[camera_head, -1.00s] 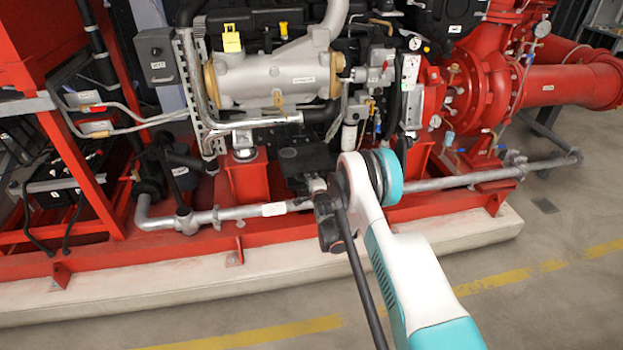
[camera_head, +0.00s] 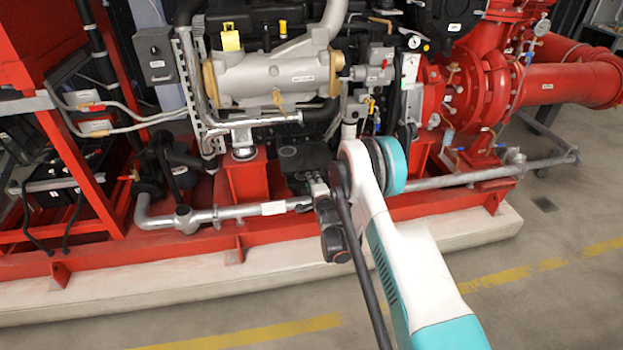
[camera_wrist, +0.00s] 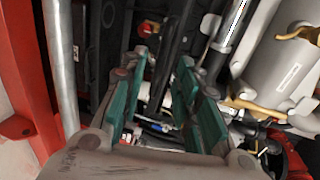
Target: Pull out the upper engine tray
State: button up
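I cannot tell for sure which part is the upper engine tray. Black box-like units (camera_head: 62,180) sit stacked inside the red frame at the left in the head view. My gripper (camera_wrist: 163,65) is open in the wrist view, with teal pads on both fingers standing apart. Dark bars and cables show behind the gap between the fingers, and nothing is clearly held. In the head view my arm reaches toward the lower front of the engine, and its far end is dark and hard to make out against the engine.
A silver cylinder (camera_head: 272,75) spans the engine front and shows in the wrist view (camera_wrist: 285,65). A silver pipe (camera_head: 245,212) runs along the red base. A red pump (camera_head: 490,85) stands at the right. The floor in front is clear.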

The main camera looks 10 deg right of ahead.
jog(key=shift+v, duration=1.45)
notch_tip(320, 180, up, 18)
jog(key=s+n+g, duration=0.2)
jog(key=n, duration=0.2)
jog(key=s+r+n+g, duration=0.2)
jog(key=s+r+n, duration=0.3)
jog(key=s+r, duration=0.65)
jog(key=s+r+n+g, duration=0.1)
jog(key=s+r+n, duration=0.15)
jog(key=s, duration=0.65)
jog(key=s+r+n+g, duration=0.15)
jog(key=s+r, duration=0.25)
jog(key=s, duration=0.5)
jog(key=s+f+n+g, duration=0.2)
jog(key=s+n, duration=0.3)
jog(key=s, duration=1.3)
jog(key=shift+f, duration=0.6)
jog(key=shift+o, duration=0.5)
